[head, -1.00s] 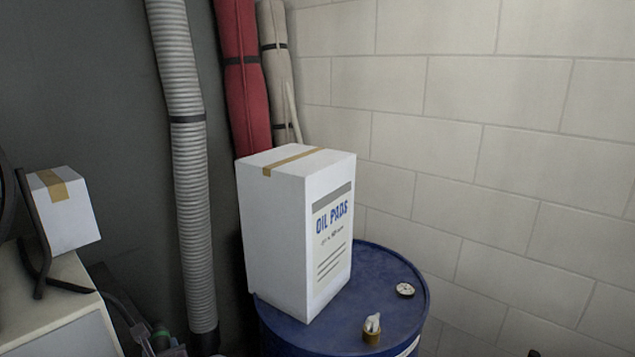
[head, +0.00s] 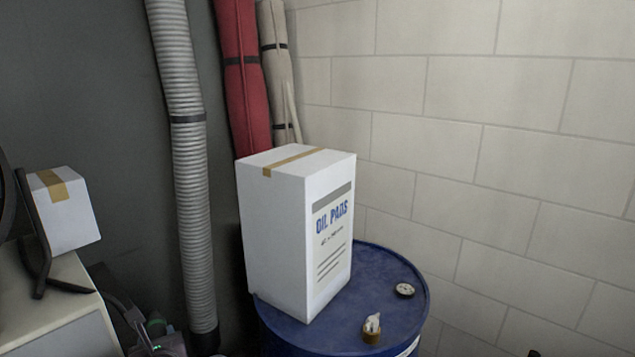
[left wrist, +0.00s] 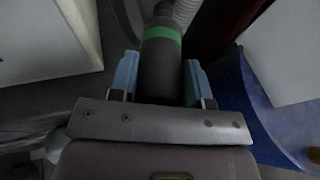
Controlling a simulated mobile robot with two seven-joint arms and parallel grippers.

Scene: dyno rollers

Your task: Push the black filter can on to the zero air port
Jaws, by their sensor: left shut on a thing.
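The black filter can (left wrist: 160,75) is a dark cylinder with a green band, seen in the left wrist view. My left gripper (left wrist: 160,82) has its two blue fingers on either side of the can and is shut on it. In the head view my left gripper (head: 163,342) shows only in part at the bottom left edge, with a bit of green by it. The can's far end is at the top edge of the wrist view, and I cannot tell what it touches. I cannot make out the zero air port. My right gripper is not in view.
A ribbed grey hose (head: 190,180) hangs behind. A pale cabinet (head: 60,310) with a small box (head: 64,210) stands at left.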

